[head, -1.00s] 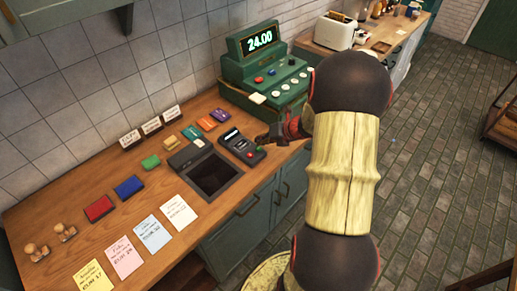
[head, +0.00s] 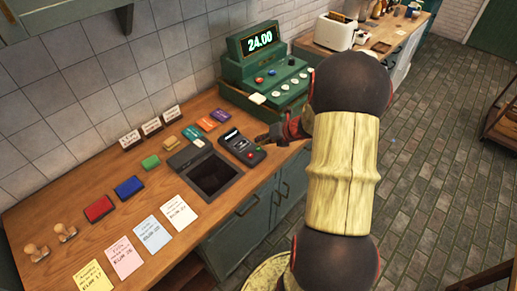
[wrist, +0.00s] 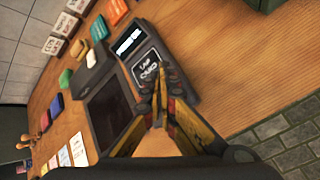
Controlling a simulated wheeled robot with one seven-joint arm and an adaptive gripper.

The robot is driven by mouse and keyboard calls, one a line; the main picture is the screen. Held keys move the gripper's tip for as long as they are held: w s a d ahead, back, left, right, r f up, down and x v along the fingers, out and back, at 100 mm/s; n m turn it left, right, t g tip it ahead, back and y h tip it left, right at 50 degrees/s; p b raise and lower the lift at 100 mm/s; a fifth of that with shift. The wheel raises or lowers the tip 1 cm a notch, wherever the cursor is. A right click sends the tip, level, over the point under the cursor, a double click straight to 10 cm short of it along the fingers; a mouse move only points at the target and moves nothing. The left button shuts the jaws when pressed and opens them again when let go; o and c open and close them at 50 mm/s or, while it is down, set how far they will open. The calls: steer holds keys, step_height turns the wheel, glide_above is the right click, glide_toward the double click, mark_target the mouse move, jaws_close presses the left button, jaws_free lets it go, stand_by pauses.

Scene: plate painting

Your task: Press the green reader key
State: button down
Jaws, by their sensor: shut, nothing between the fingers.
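The dark card reader (head: 236,141) lies on the wooden counter, its small display lit. Its green key (head: 257,149) shows at the near right corner, with a red key beside it. My gripper (head: 261,139) is just above the reader's right edge, close to the green key; I cannot tell whether it touches. In the wrist view, the shut, empty fingers (wrist: 158,88) cover the reader's lower part and hide the green key. The reader's lit display (wrist: 129,41) and a pale printed panel stay visible there.
A dark box with a recess (head: 210,175) sits left of the reader. The green cash register (head: 262,75) showing 24.00 stands behind. Coloured cards (head: 153,233), pads (head: 98,208) and stamps (head: 65,231) cover the counter's left. The counter right of the reader is mostly bare.

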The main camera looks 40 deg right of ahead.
steer(key=shift+f, duration=0.2)
steer(key=shift+f, duration=0.2)
steer(key=shift+f+b, duration=0.3)
steer(key=shift+f, duration=0.15)
stand_by(0.7)
stand_by(0.4)
steer(key=shift+r+p, duration=0.9)
step_height(320, 180, up, 5)
steer(key=p, duration=0.5)
